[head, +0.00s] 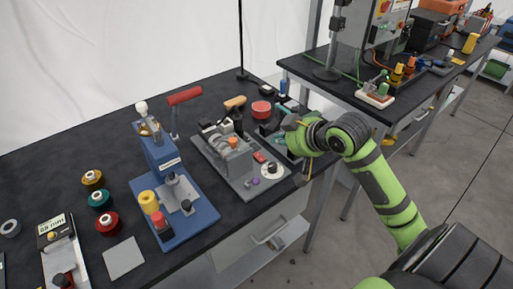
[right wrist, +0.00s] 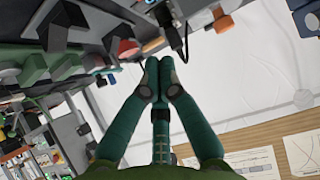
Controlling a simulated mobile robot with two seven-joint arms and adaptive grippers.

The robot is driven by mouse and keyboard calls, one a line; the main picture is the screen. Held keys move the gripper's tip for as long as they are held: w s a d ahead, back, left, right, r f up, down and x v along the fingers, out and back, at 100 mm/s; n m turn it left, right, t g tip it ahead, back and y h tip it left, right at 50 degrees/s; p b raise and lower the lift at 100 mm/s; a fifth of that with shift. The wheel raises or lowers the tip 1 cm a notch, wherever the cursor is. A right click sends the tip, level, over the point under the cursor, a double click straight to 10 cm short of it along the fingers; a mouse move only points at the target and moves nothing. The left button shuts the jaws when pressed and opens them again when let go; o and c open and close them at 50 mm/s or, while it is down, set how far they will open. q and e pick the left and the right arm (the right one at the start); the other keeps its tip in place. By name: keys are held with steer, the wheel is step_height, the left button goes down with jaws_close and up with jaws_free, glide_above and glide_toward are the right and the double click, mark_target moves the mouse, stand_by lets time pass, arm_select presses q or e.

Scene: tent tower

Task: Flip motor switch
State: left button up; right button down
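A grey machine (head: 232,156) stands on a grey baseplate on the near black bench. Its front holds a small red part (head: 260,157), a white dial (head: 271,169) and a purple knob (head: 254,182). I cannot tell which part is the motor switch. My right gripper (head: 280,141) is at the right side of this machine, close to a dark device, and its arm hides part of that area. In the right wrist view the gripper (right wrist: 158,65) has its teal fingertips together, with nothing seen between them. It is beside dark parts; contact is unclear. My left gripper is not in view.
A blue press (head: 168,180) stands left of the grey machine. A red round part (head: 262,107) lies behind my right gripper. Colored spools (head: 99,199) sit at the left. A second bench (head: 330,75) stands behind the arm, with a gap between the benches.

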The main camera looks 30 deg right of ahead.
steer(key=p, duration=0.2)
glide_above(259, 158)
step_height(259, 158, down, 6)
steer(key=shift+s+f, duration=0.1)
steer(key=shift+f, duration=0.1)
step_height(259, 158, down, 3)
steer(key=shift+r, duration=0.2)
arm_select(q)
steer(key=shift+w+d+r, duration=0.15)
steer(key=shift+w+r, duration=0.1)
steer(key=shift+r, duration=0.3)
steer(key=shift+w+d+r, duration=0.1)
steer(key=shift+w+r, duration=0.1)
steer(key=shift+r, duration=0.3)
arm_select(e)
steer(key=shift+f, duration=0.65)
